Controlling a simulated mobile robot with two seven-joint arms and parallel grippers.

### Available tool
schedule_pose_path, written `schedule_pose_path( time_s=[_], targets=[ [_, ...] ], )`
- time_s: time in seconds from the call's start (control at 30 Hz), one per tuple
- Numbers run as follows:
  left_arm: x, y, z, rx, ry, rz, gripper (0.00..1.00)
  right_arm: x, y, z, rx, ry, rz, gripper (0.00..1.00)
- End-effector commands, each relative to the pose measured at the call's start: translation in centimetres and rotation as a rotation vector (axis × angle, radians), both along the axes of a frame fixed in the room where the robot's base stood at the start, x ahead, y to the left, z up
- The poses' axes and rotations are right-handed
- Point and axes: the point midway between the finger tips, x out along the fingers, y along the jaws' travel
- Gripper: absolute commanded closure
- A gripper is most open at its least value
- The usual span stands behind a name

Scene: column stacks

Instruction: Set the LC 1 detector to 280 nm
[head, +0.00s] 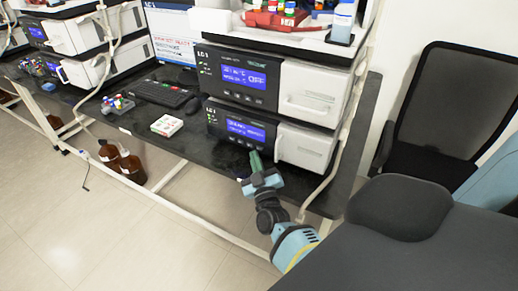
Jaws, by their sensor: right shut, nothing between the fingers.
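The LC 1 stack stands on the dark bench in the head view. Its lower module (305,147), probably the detector, carries an LC 1 label and a lit blue display (246,129) whose text is too small to read surely. Small buttons sit along its front under the display. The upper module (312,93) has a blue display (237,77) reading a temperature and OFF. My right gripper (256,160) is shut and empty, with its green-grey fingertips just below the lower module's front. I cannot tell whether they touch it. My left gripper is not in view.
A keyboard (162,94), monitor (173,32), small white-and-green box (167,126) and vial rack (117,105) are left of the stack. A solvent tray (273,42) tops it. Brown bottles (131,166) stand under the bench. A black chair (440,110) is at right.

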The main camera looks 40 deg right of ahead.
Motion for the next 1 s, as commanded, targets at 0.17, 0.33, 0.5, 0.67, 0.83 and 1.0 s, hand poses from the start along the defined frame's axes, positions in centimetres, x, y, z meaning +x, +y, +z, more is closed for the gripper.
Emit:
schedule_pose_path(
  time_s=[0.17, 0.33, 0.5, 0.67, 0.83, 1.0],
  targets=[
    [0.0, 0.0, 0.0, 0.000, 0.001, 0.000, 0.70, 0.1, -0.4, 0.0, -0.001, 0.000, -0.001, 1.00],
    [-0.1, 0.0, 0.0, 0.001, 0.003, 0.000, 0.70, 0.3, -0.8, 0.1, 0.000, -0.001, 0.000, 1.00],
    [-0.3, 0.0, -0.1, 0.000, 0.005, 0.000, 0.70, 0.3, -0.8, 0.0, 0.000, -0.001, 0.000, 1.00],
    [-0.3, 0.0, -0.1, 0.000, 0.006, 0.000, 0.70, 0.3, -0.8, 0.0, 0.000, 0.000, 0.000, 1.00],
    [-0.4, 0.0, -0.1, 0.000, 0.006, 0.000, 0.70, 0.4, -0.9, 0.0, 0.000, 0.000, 0.000, 1.00],
    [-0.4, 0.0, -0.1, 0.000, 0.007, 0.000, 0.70, 0.4, -1.1, 0.0, -0.001, 0.000, 0.000, 1.00]
  ],
)
